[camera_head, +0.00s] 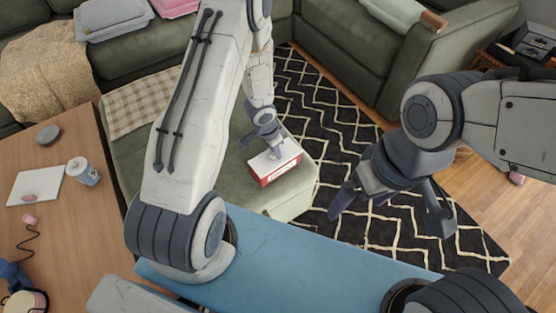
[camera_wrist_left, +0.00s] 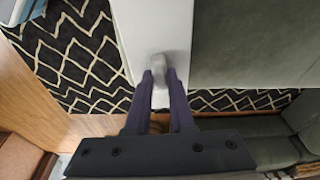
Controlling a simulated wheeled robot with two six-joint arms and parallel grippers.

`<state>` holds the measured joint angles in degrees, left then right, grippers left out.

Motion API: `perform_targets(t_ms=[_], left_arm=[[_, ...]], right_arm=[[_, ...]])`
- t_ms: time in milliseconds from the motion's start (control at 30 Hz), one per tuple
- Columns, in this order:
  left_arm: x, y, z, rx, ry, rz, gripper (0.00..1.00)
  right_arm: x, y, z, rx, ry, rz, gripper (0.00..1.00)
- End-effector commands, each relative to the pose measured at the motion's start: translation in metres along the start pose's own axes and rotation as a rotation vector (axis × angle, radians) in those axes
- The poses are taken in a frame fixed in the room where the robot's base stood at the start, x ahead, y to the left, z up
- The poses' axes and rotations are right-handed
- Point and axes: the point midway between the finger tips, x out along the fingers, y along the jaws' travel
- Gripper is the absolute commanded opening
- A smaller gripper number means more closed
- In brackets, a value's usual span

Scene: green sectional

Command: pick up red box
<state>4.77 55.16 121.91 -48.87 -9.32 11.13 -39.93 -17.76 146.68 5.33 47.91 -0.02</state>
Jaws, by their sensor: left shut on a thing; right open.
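The red box (camera_head: 277,164) has red sides and a white top. It sits near the front right corner of the green sectional seat (camera_head: 200,165). My left gripper (camera_head: 272,150) reaches down onto the top of the box and is shut on it. In the left wrist view, the fingers (camera_wrist_left: 160,85) close around a pale grey knob-like part above the box's white top (camera_wrist_left: 150,25). Whether the box is lifted off the seat cannot be told. My right gripper (camera_head: 391,220) is open and empty, over the rug, right of the box.
A wooden table (camera_head: 60,215) at the left holds a white jar (camera_head: 84,171), a white tablet-like slab (camera_head: 33,184), a grey disc (camera_head: 47,134) and a lamp. A patterned black rug (camera_head: 325,115) lies right of the seat. More green sofa (camera_head: 345,55) stands behind.

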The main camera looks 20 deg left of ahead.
Motion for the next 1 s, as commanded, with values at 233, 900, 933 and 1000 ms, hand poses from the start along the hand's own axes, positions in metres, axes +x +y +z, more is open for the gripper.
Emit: perform_targets(t_ms=[233,900,933,1000], left_arm=[[-0.009,0.000,-0.002,0.001,0.001,0.000,0.00],[-0.033,0.000,-0.007,0.000,0.001,0.000,0.00],[-0.034,0.000,-0.007,0.000,0.001,0.000,0.00],[-0.037,0.000,-0.008,0.000,0.001,0.000,0.00]], right_arm=[[-0.009,-0.001,-0.001,0.000,0.000,0.000,0.96],[-0.036,-0.003,-0.002,0.000,0.000,0.000,0.96],[-0.037,-0.003,-0.002,0.000,0.000,0.000,0.96],[-0.040,-0.003,-0.002,0.000,0.000,0.000,0.96]])
